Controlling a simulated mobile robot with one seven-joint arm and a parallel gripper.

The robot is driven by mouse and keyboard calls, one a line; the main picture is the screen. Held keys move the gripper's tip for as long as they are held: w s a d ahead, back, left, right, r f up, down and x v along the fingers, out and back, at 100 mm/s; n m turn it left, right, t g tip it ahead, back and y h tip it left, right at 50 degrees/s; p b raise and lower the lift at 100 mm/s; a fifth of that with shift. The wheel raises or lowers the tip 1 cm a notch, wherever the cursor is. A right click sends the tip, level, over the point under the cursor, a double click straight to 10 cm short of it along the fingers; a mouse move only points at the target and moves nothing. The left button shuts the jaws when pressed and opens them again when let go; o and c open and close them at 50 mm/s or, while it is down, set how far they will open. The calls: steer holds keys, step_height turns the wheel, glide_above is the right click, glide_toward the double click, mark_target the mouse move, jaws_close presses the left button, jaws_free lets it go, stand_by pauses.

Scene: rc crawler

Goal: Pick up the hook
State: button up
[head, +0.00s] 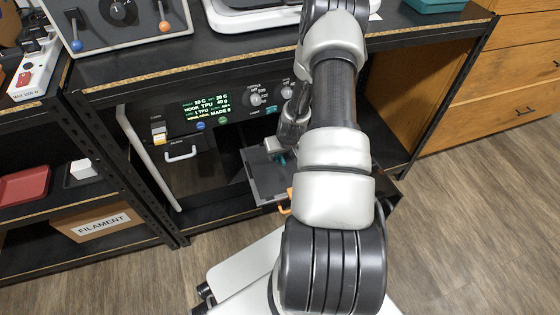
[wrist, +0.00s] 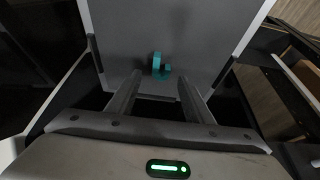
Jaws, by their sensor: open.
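The hook (wrist: 157,65) is a small teal piece on a flat grey plate (wrist: 205,48), ahead of my fingertips in the wrist view. In the head view, a little teal of the hook (head: 283,159) shows at my gripper (head: 276,151). My gripper also shows in the wrist view (wrist: 160,79), with its two fingers apart and nothing between them. The hook lines up between the fingers in the picture. I cannot tell how far it is from the tips. My arm hides part of the plate in the head view (head: 270,180).
A machine with a lit screen (head: 207,110) and knobs stands on the shelf behind the plate. The shelf top (head: 240,50) overhangs it. A black post (head: 458,85) stands to the right. A cardboard box (head: 98,221) labelled FILAMENT is low at left.

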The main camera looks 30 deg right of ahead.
steer(key=x, duration=0.3)
steer(key=shift+b, duration=0.3)
steer(key=shift+r, duration=0.1)
steer(key=c, duration=1.1)
